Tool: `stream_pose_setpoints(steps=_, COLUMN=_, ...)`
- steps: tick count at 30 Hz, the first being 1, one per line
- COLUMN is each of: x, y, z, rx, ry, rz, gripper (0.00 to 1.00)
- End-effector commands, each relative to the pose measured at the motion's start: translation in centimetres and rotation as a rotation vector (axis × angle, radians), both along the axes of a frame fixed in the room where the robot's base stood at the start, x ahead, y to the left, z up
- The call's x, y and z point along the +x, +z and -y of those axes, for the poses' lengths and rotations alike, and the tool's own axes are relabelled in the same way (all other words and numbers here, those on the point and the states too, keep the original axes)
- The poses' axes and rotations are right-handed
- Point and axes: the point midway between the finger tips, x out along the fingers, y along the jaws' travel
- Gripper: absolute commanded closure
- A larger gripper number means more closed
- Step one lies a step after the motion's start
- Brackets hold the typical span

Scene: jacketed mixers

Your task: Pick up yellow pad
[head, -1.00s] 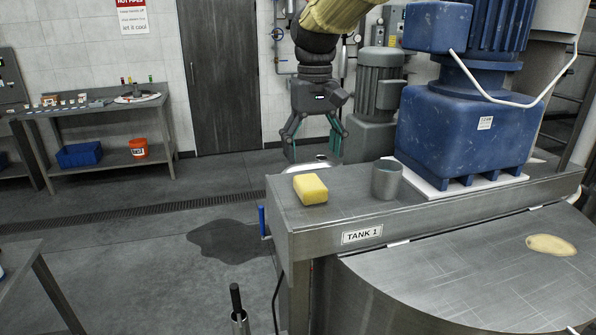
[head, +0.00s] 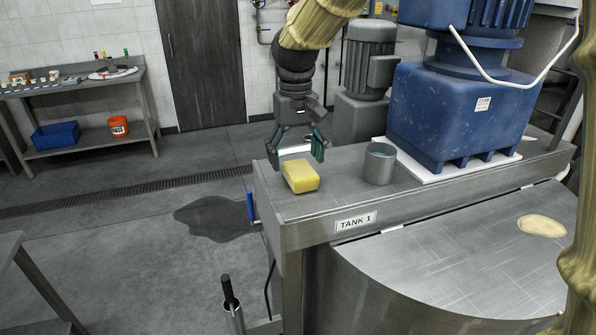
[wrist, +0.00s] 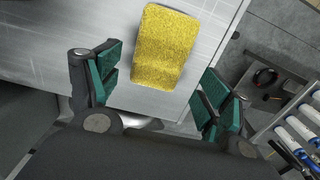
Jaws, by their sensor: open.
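The yellow pad (head: 300,176) is a block lying flat on the steel top of the tank labelled TANK 1, near its left end. My gripper (head: 296,157) is open and empty, with its fingers pointing down just behind and above the pad in the head view. In the wrist view the pad (wrist: 164,45) shows whole, ahead of and between the two green-padded fingers of the gripper (wrist: 160,92). The fingers do not appear to touch it.
A grey metal cup (head: 380,164) stands right of the pad on the steel ledge (head: 330,205). A big blue motor housing (head: 455,115) on a white base stands beyond it. A blue handle (head: 251,206) sticks up at the ledge's left end. A beige patch (head: 541,226) lies on the tank lid.

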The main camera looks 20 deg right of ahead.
Motion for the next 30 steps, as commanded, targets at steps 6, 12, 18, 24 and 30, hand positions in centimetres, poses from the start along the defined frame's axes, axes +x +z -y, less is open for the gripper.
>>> stream_pose_setpoints(steps=6, x=-0.1, y=-1.9, z=0.5, rx=-0.001, ry=-0.001, rz=0.002, gripper=0.21)
stream_pose_setpoints(steps=12, x=0.3, y=-3.4, z=0.4, rx=-0.001, ry=0.000, rz=0.001, gripper=0.21)
stream_pose_setpoints(steps=18, x=0.3, y=-3.5, z=0.4, rx=0.000, ry=0.000, rz=0.002, gripper=0.21)
stream_pose_setpoints(steps=24, x=0.2, y=-3.4, z=0.4, rx=0.000, ry=-0.001, rz=0.002, gripper=0.56)
stream_pose_setpoints(steps=30, x=0.2, y=-3.5, z=0.4, rx=0.000, ry=0.000, rz=0.002, gripper=0.70)
